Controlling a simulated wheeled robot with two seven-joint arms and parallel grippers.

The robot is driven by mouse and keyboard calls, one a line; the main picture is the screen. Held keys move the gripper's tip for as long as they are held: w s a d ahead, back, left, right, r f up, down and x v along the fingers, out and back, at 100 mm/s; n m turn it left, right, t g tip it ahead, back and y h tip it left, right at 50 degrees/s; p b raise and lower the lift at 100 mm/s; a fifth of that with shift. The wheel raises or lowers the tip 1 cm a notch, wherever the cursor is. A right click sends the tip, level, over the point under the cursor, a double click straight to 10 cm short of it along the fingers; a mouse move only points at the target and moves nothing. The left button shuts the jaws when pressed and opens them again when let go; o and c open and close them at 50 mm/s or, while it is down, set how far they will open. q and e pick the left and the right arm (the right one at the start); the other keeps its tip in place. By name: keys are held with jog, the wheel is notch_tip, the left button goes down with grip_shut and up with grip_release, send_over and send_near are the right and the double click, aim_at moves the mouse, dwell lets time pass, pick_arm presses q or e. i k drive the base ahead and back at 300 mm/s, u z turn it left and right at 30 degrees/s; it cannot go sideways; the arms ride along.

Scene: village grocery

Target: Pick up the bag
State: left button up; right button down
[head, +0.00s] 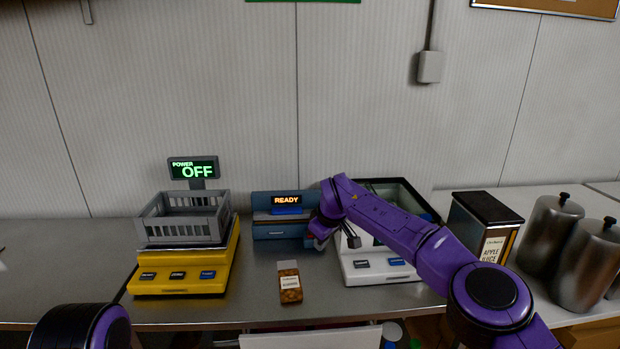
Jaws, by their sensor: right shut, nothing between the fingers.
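A small bag (290,290) with brown contents and a pale label stands on the grey counter, in the middle of the head view near the front edge. My right gripper (335,241) is shut and empty. It is above the counter, up and to the right of the bag in the picture and apart from it. Its fingers are partly hidden by my own purple arm. My left gripper is out of view; only a part of my left arm shows at the bottom left.
A yellow scale (178,283) with a grey basket (184,220) stands left of the bag. A blue device (281,232) reading READY is behind it. A white scale (372,267) is close by my right arm. A black-topped box (484,210) and metal canisters (548,235) stand right.

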aim_at(289, 285)
jog(key=i, duration=1.1)
